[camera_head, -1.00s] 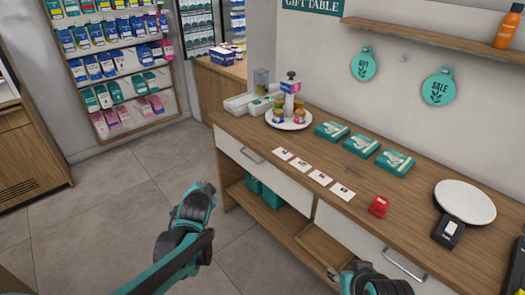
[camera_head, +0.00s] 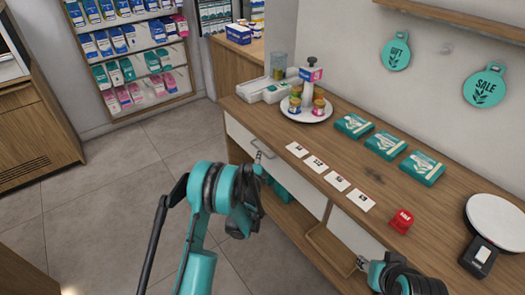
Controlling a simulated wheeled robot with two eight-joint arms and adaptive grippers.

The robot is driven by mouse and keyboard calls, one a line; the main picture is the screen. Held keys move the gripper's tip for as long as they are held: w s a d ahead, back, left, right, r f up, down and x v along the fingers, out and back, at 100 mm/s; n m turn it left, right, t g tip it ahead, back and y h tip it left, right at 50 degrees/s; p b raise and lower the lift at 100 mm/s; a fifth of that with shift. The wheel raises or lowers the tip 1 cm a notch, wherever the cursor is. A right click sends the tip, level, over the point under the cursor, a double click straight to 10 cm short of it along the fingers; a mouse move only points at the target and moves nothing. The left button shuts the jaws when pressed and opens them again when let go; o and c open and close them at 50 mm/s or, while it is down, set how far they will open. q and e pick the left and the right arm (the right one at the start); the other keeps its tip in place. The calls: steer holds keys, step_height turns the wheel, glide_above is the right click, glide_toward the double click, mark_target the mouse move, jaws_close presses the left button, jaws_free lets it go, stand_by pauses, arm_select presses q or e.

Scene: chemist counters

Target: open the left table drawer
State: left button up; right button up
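The left table drawer (camera_head: 239,133) has a white front under the wooden tabletop and looks closed. Its metal handle (camera_head: 263,149) is partly hidden by my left gripper. My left gripper (camera_head: 258,163) is right in front of the handle, its narrow tip overlapping it in the picture. I cannot tell whether it touches the handle or how far apart its fingers are. My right gripper (camera_head: 361,264) is low at the right, in front of the table's right part, with only its tip and wrist showing; its opening is unclear.
The tabletop (camera_head: 340,160) bears white cards, teal boxes (camera_head: 387,145), a plate of jars (camera_head: 306,116), a red item (camera_head: 402,222) and a scale (camera_head: 496,219). An open wooden shelf (camera_head: 280,208) lies below the drawers. The tiled floor (camera_head: 100,200) at left is free.

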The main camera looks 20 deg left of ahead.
arm_select(q)
steer(key=w, duration=0.1)
steer(key=w+b, duration=0.1)
steer(key=w, duration=0.1)
steer(key=w+f, duration=0.1)
steer(key=w, duration=0.1)
steer(key=shift+w+a, duration=0.15)
steer(key=shift+a, duration=0.2)
steer(key=shift+r, duration=0.1)
jaws_close()
